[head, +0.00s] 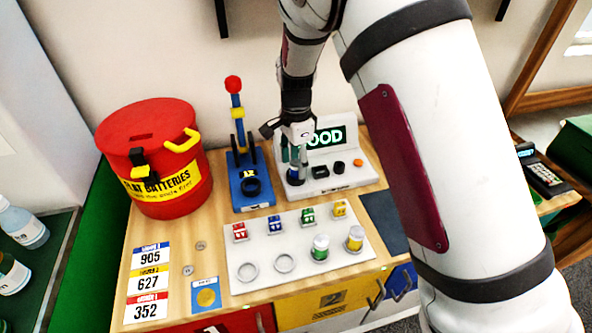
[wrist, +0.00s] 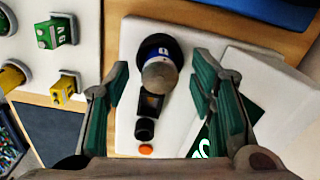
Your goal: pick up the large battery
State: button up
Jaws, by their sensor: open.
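A large round battery (wrist: 160,72) with a blue band and a grey metal top stands upright in the dark round socket of the white tester (wrist: 140,40). In the head view the battery (head: 296,174) is partly hidden by my gripper (head: 297,155). In the wrist view my gripper (wrist: 161,66) is open. Its green-padded fingers are on either side of the battery, with a visible gap on both sides. The tester's screen (head: 329,137) shows green letters, partly covered, reading "OOD".
A white rack (head: 300,228) in front holds small square batteries, green (head: 320,247) and yellow (head: 355,239) round batteries, and two empty rings. A blue stand with a lever (head: 240,150) is left of the tester. A red drum (head: 155,160) stands farther left.

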jog(key=shift+f, duration=0.65)
grip_shut()
